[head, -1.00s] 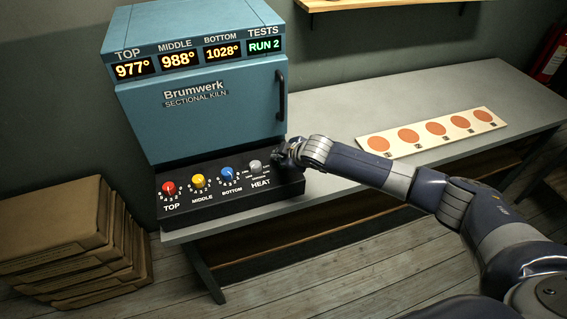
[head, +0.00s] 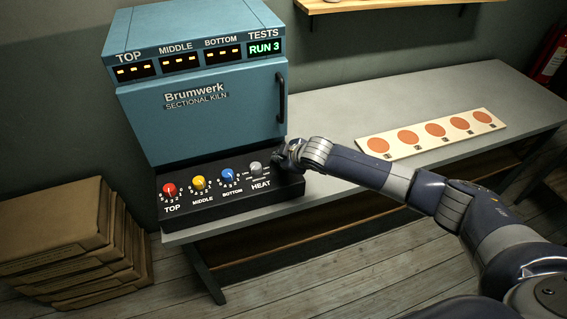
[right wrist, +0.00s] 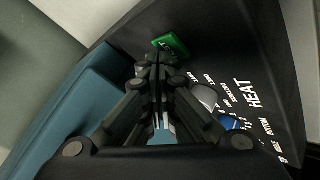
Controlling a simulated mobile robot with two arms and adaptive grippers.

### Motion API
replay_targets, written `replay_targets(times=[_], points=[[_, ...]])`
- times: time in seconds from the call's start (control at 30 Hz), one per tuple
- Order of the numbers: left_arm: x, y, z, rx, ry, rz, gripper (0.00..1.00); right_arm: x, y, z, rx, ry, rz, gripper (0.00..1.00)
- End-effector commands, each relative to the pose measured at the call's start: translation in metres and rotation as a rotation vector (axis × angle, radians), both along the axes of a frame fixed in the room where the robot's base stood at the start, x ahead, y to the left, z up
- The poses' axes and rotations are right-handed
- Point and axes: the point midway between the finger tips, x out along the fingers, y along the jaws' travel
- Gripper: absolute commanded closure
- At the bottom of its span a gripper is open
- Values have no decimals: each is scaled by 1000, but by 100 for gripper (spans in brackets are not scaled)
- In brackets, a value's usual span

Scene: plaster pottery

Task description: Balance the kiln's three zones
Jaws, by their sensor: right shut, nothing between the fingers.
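The blue kiln (head: 200,120) stands on the bench, door closed. On the black panel (head: 235,205) are a red TOP knob (head: 169,190), yellow MIDDLE knob (head: 199,183), blue BOTTOM knob (head: 227,176) and grey HEAT knob (head: 255,169). My right gripper (head: 281,157) is shut and empty at the panel's right end. In the right wrist view its fingertips (right wrist: 156,62) are by a green button (right wrist: 171,45); I cannot tell if they touch. The gripper hides that button in the head view.
A white strip with several orange discs (head: 487,117) lies on the grey bench (head: 350,105) right of the kiln. Stacked brown boxes (head: 60,225) stand on the floor at left. A wooden shelf (head: 370,4) is on the wall. The bench between kiln and strip is clear.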

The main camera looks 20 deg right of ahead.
Motion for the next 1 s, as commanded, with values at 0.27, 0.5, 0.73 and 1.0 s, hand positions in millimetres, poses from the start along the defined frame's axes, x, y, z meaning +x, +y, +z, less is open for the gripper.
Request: replay_targets(times=[0.27, 0.5, 0.73, 1.0], points=[[0, 0, 10, 0, 0, 0, 50, 0, 0, 10, 1, -1, 1, 100], [0, 0, 11, 0, 0, 0, 50, 1, 0, 11, 0, -1, 0, 100], [0, 0, 30, 0, 0, 0, 50, 1, 0, 30, 0, -2, 1, 100], [0, 0, 57, 0, -1, 0, 50, 0, 0, 57, 1, -2, 1, 100]])
